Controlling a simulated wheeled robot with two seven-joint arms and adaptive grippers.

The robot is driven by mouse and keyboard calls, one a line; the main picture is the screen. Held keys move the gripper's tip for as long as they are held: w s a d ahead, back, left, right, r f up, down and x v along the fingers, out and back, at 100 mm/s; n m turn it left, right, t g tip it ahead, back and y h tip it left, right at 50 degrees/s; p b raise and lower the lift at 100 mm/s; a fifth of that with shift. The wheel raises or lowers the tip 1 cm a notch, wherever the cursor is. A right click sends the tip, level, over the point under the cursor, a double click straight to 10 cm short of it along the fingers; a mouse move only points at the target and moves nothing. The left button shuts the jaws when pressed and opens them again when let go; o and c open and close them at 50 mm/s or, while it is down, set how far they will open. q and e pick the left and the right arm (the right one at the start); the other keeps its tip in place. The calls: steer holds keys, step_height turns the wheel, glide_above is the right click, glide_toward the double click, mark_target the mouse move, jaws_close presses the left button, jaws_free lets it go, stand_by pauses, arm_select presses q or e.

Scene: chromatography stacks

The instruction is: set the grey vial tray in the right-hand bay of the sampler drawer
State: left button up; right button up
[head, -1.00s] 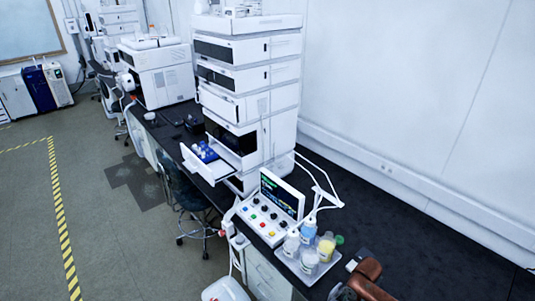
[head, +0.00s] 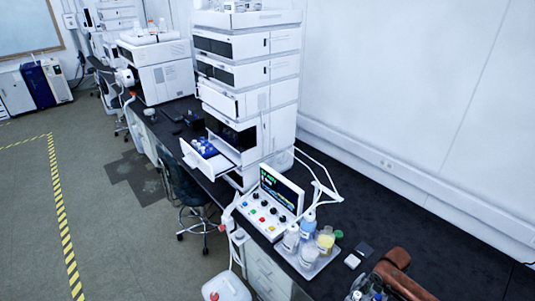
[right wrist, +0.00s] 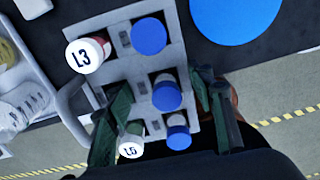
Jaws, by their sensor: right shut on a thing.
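The grey vial tray (right wrist: 148,68) fills the middle of the right wrist view, holding several vials with blue caps and white caps marked L3 and L5. My right gripper (right wrist: 162,84) is shut on the tray, one dark green finger on each side. The sampler drawer (head: 190,155) is pulled out of the white stack. A blue rack of vials stands in it; its right-hand bay is too small to make out clearly. My left gripper is out of view.
A control box with a screen (head: 268,205) and a tray of bottles (head: 318,268) stand on the bench between my right arm and the drawer. White tubing arches beside the box. The dark bench top (head: 400,215) along the wall is clear.

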steer(key=shift+w+a+r+m, duration=0.15)
steer(key=shift+a+r+m, duration=0.7)
steer(key=shift+a, duration=0.15)
steer(key=s+a+r+m, duration=0.5)
steer(key=a+r+m, duration=0.5)
steer(key=a+m, duration=0.15)
steer(key=s+a+r+m, duration=0.6)
steer(key=a+r+m, duration=0.4)
steer(key=m, duration=0.2)
arm_select(q)
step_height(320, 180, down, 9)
steer(key=b, duration=0.8)
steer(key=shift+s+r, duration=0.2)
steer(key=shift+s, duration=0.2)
arm_select(e)
steer(key=w+d+f, duration=0.1)
steer(key=d+f, duration=0.2)
steer(key=f, duration=0.6)
steer(key=shift+d, duration=0.2)
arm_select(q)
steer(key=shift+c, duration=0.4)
arm_select(e)
steer(key=shift+a+f, duration=0.1)
steer(key=shift+f, duration=0.05)
